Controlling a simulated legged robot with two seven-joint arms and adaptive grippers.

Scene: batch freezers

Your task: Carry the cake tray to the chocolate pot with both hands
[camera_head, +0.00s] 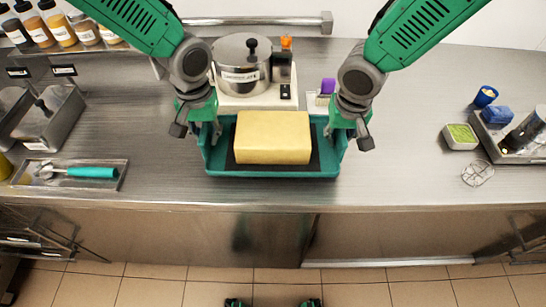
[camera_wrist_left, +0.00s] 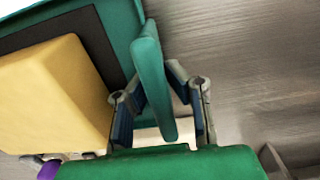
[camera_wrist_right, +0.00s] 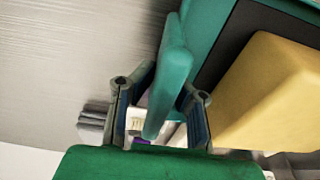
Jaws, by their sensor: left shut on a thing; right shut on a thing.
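A green tray (camera_head: 270,173) with a dark mat (camera_head: 315,158) holds a pale yellow block of cake (camera_head: 272,137) at the front middle of the counter. My left gripper (camera_head: 204,128) is shut on the tray's left side wall, which also shows between its fingers in the left wrist view (camera_wrist_left: 150,75). My right gripper (camera_head: 345,128) is shut on the right side wall, seen in the right wrist view (camera_wrist_right: 172,75). A steel lidded pot (camera_head: 242,65) with a label stands on a white base just behind the tray. I cannot tell whether the tray touches the counter.
A shallow tray with a green-handled scoop (camera_head: 92,173) lies at left, near steel bins (camera_head: 48,118). A purple-topped item (camera_head: 328,86) stands behind the tray. At right are a green-filled dish (camera_head: 460,136), whisk (camera_head: 478,173) and another tray. Counter between is clear.

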